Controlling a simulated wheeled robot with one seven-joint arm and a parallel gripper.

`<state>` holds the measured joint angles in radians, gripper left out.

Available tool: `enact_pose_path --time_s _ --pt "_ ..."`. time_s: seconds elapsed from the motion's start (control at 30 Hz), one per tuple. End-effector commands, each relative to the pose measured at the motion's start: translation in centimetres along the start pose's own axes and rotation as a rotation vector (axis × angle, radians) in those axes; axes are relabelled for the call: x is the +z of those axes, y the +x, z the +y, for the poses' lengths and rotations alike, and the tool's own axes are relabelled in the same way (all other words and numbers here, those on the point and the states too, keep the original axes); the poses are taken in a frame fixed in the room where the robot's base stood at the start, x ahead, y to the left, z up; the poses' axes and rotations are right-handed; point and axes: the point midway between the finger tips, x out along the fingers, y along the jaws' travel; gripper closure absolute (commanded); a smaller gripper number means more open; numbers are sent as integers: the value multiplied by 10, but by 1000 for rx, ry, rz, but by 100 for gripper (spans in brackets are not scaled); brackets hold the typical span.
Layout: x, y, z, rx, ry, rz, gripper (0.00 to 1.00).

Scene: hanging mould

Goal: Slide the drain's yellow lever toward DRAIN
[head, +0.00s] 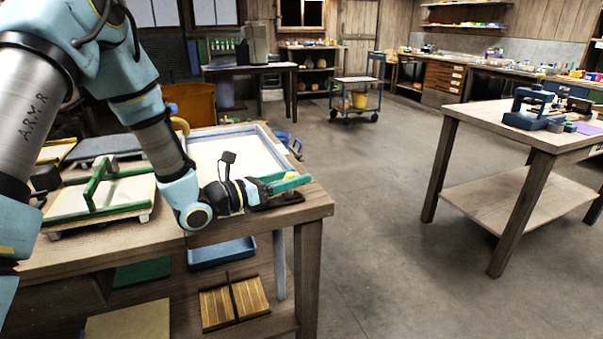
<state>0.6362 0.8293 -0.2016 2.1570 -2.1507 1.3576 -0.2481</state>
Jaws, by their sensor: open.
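My gripper (293,182) is at the right end of the near wooden table, low over the tabletop and pointing right. Its jaws are open, with green fingers. A small yellowish piece (291,176) shows at the fingers; it may be the drain's yellow lever, but it is too small and too covered to be sure. A dark flat base (276,201) lies on the table just under the fingers. I cannot tell whether the fingers touch the lever. No DRAIN marking can be read. A grey pipe (279,265) runs down below this end of the table.
A pale vat with a grey-blue rim (262,131) stands behind my gripper. A mould with a green frame (100,175) lies to the left on the near table (235,237). Another table (480,120) with a blue press stands at right. The floor between is clear.

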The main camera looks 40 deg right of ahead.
Motion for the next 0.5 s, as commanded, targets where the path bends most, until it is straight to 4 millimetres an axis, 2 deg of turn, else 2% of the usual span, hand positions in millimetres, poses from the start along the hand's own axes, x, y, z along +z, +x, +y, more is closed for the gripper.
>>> enact_pose_path --time_s 0.1,0.2,0.5 --pt "0 16 -1 -2 -1 2 31" --pt "0 24 0 -1 -1 1 31" --pt "0 28 0 1 -1 1 31"
